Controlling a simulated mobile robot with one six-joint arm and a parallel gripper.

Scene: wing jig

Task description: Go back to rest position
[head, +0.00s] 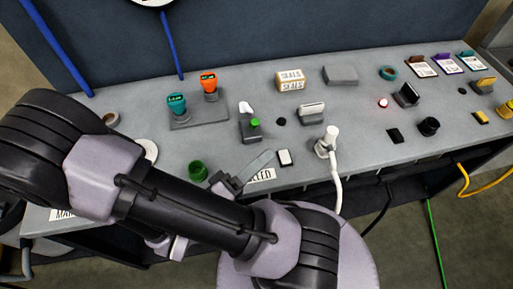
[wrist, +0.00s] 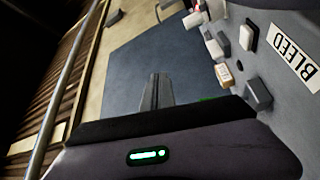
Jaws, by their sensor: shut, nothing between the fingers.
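My gripper (wrist: 158,78) is shut and empty. In the wrist view its dark fingers lie together in front of the blue-grey back panel (wrist: 190,50). In the head view my gripper (head: 266,156) reaches over the front of the grey bench (head: 355,150), beside the BLEED label (head: 262,175). My arm crosses the lower left of the head view and hides part of the bench's front edge. Nothing hangs from the fingers.
A green knob (head: 197,171) and a white switch (head: 284,158) stand near my gripper. A white nozzle with a hose (head: 328,143) is to the right. Teal and orange gauges (head: 209,84) and a SEALS box (head: 290,80) stand farther back.

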